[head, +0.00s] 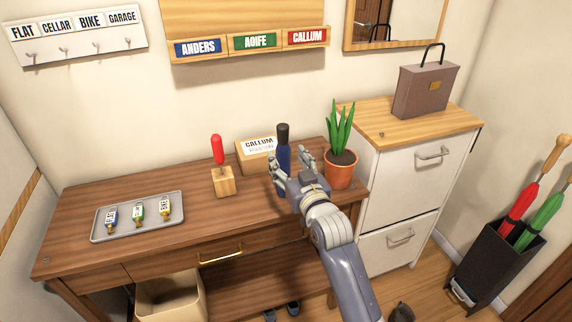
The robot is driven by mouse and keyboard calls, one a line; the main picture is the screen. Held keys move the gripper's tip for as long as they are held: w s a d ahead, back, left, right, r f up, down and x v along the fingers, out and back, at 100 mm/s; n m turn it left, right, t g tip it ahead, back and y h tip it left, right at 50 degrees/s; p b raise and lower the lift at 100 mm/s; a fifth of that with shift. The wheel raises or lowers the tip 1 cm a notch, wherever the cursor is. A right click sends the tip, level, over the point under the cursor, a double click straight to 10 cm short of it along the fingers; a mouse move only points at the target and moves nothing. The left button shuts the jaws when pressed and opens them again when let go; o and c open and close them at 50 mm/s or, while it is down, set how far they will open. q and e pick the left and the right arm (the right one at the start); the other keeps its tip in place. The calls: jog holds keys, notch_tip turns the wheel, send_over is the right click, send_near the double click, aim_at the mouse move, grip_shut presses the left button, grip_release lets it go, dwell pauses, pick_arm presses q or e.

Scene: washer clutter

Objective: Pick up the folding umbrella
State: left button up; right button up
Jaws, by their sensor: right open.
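The folding umbrella (284,155) is dark blue with a black top end and stands upright on the wooden desk (80,258). It is near the back of the desk, between a cardboard box and a potted plant. My right gripper (291,164) is open, with its fingers spread at the umbrella; its lower part is hidden behind the gripper. I cannot tell whether the fingers touch it. My left gripper is not in view.
The box labelled CALLUM (255,165) is close on the left and the plant pot (340,170) close on the right. A red-handled tool stands in a wooden block (224,182). A grey tray (100,233) holds tagged keys. Long umbrellas stand in a black stand (490,265).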

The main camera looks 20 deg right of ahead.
aim_at(286, 152)
jog(key=shift+w+r, duration=0.15)
jog(key=shift+w, duration=0.4)
jog(key=w, duration=0.4)
jog(key=shift+w+d+f+p, duration=0.1)
jog(key=shift+w+f+p, duration=0.1)
jog(key=shift+w+p, duration=0.1)
jog(key=shift+s+r, duration=0.1)
jog(key=shift+s, duration=0.1)
jog(key=shift+c, duration=0.8)
jog(key=c, duration=1)
jog(key=shift+c, duration=0.4)
jog(key=shift+r, duration=0.1)
